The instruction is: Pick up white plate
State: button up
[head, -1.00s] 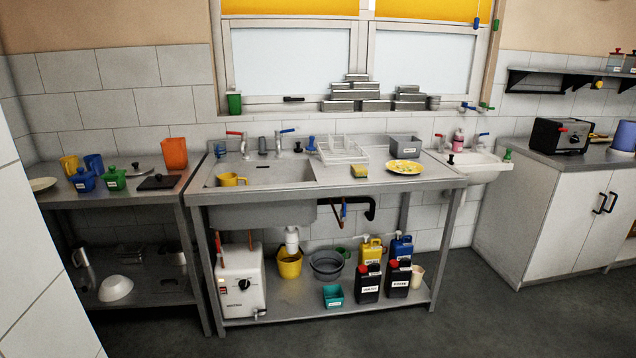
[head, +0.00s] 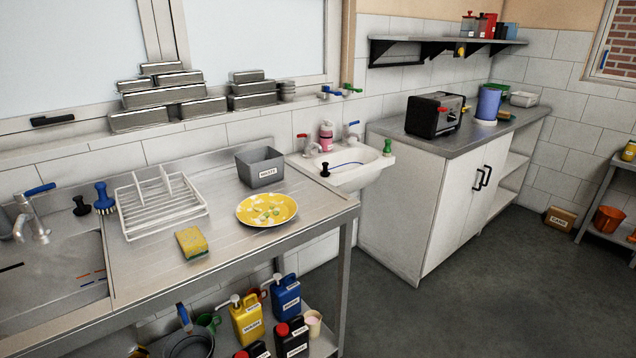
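No plain white plate shows in the head view now. The one plate in sight is a round yellow plate (head: 267,209) with white and green patches. It lies flat on the steel drainboard (head: 225,238), near its right end. I cannot tell whether the patches are food or a pattern. My gripper is not in view.
A white dish rack (head: 160,206), a yellow-green sponge (head: 191,242) and a grey labelled tub (head: 260,167) stand around the plate. A small white basin (head: 345,172) is behind right, then a white cabinet (head: 440,195) with a toaster (head: 433,114).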

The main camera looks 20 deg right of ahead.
aim_at(264, 209)
jog(key=i+l+z, duration=0.25)
jog(key=i+z, duration=0.2)
jog(key=i+l+z, duration=0.15)
jog(key=i+z, duration=0.8)
jog(key=i+j+z, duration=0.25)
jog(key=z, duration=0.25)
jog(key=i+l+u, duration=0.1)
jog(key=i+u, duration=0.35)
jog(key=i+l+u, duration=0.2)
jog(key=u, duration=0.3)
jog(key=i+l, duration=0.05)
jog(key=i, duration=0.05)
